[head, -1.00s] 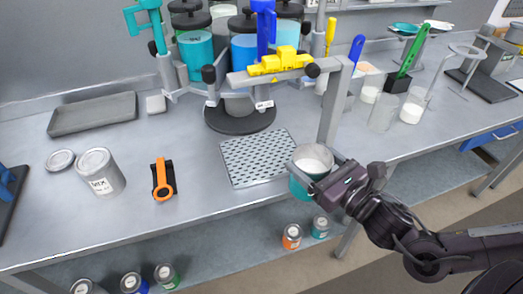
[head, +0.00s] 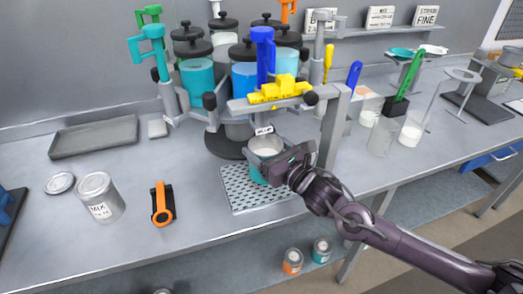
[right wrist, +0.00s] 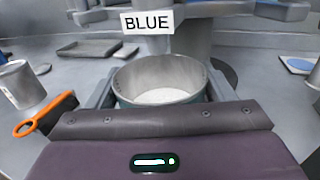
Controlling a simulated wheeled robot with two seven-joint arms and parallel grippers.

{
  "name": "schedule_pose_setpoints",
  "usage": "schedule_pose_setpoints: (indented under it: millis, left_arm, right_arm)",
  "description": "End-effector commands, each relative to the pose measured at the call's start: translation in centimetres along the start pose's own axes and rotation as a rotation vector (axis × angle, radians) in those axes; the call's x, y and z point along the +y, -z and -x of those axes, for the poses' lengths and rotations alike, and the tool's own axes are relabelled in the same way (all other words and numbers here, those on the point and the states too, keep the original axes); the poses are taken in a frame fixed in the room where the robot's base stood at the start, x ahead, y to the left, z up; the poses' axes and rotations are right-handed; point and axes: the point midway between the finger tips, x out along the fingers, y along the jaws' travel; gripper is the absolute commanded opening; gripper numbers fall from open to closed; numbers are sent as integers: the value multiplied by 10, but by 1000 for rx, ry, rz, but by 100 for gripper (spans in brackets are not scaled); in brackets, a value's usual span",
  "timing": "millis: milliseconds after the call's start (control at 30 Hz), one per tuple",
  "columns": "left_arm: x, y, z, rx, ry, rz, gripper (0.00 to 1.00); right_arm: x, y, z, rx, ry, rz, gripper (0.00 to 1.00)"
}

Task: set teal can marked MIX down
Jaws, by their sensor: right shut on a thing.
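My right gripper (head: 280,160) is shut on an open teal can (head: 258,174) with a grey inside and white contents. The can is upright, over the back part of the perforated grate (head: 240,200), under the dispenser's spout. I cannot tell if its base touches the grate. In the right wrist view the can (right wrist: 160,78) sits between both fingers (right wrist: 218,88), and a BLUE label (right wrist: 147,22) hangs just beyond it. No MIX mark shows on its visible side. My left gripper is not in view.
A grey can labelled MIX (head: 98,196), its loose lid (head: 60,183) and an orange-handled tool (head: 161,203) stand on the left. The yellow-topped dispenser frame (head: 333,130) rises close beside my gripper.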

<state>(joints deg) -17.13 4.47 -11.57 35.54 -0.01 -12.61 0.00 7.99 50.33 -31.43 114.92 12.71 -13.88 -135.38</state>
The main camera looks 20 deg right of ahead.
Motion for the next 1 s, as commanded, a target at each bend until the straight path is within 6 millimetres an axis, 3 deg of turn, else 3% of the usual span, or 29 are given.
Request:
schedule_pose_setpoints:
  millis: [267, 600, 1000]
  left_arm:
    - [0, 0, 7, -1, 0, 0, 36]
    - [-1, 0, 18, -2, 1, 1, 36]
    - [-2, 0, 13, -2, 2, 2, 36]
  right_arm:
    - [0, -3, -21, -4, 1, -1, 38]
    - [-1, 33, -20, -1, 2, -1, 38]
    - [-1, 39, -19, -2, 2, 1, 38]
